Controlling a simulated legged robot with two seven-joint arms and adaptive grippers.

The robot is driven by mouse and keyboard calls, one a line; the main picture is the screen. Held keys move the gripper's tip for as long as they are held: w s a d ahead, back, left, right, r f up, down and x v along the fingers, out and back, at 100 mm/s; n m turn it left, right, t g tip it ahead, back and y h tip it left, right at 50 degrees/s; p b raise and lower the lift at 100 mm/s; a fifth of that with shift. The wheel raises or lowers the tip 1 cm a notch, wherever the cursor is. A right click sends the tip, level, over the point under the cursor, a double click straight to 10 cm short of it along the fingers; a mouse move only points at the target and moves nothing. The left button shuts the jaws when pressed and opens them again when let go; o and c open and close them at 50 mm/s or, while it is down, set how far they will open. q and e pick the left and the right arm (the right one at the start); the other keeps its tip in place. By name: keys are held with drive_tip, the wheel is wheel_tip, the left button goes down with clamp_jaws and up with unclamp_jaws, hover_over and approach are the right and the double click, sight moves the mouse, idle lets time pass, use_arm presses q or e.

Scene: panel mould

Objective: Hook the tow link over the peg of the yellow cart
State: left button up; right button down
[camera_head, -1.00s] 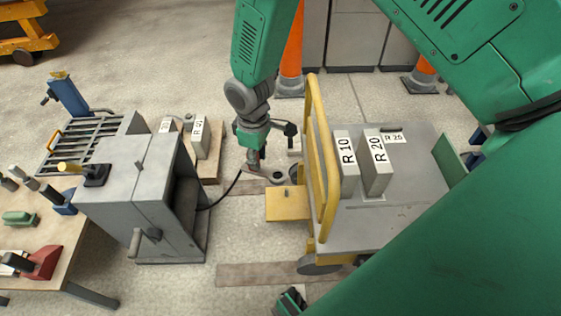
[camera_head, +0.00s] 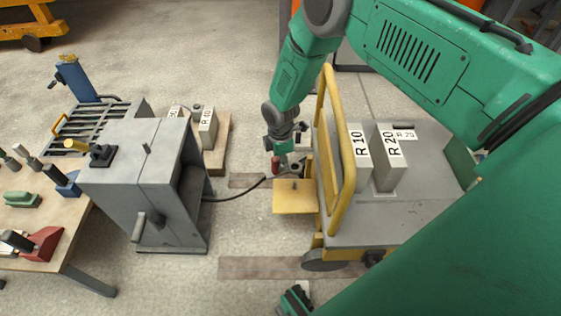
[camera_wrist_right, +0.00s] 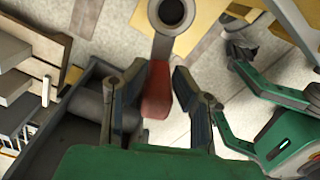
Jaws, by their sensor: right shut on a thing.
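My right gripper (camera_head: 278,152) is shut on the red grip of the tow link (camera_head: 276,165), beside the cart's front. In the right wrist view the red grip (camera_wrist_right: 157,90) lies between the fingers, and the link's grey ring end (camera_wrist_right: 172,14) points away at the top edge. The yellow cart (camera_head: 347,190) has a yellow plate (camera_head: 290,203) at its front with a short peg (camera_head: 295,184) on it. The ring is close to the peg; I cannot tell whether it is around it. A green and black part (camera_head: 295,301), possibly my left gripper, shows at the bottom edge, its jaws unclear.
A black cable (camera_head: 235,194) runs from the grey machine (camera_head: 135,185) to the tow link. Blocks marked R 10 (camera_head: 360,160) and R 20 (camera_head: 388,158) stand on the cart behind its yellow rail (camera_head: 349,175). A tool bench (camera_head: 60,235) is at the left.

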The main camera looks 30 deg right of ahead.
sight(281, 173)
drive_tip(key=shift+f, duration=0.3)
drive_tip(key=f+b, duration=0.1)
drive_tip(key=f, duration=0.1)
drive_tip(key=d+f+b, duration=0.1)
drive_tip(key=f+b, duration=0.1)
drive_tip(key=shift+d+f, duration=0.1)
drive_tip(key=shift+f, duration=0.05)
drive_tip(key=shift+f+b, duration=0.3)
drive_tip(key=shift+b, duration=0.15)
drive_tip(key=shift+a+f+b, duration=0.2)
drive_tip(key=shift+a+b, duration=0.1)
drive_tip(key=shift+a, duration=0.2)
drive_tip(key=shift+d+f, duration=0.15)
drive_tip(key=shift+d, duration=0.25)
drive_tip(key=shift+a, duration=0.1)
drive_tip(key=shift+a, duration=0.35)
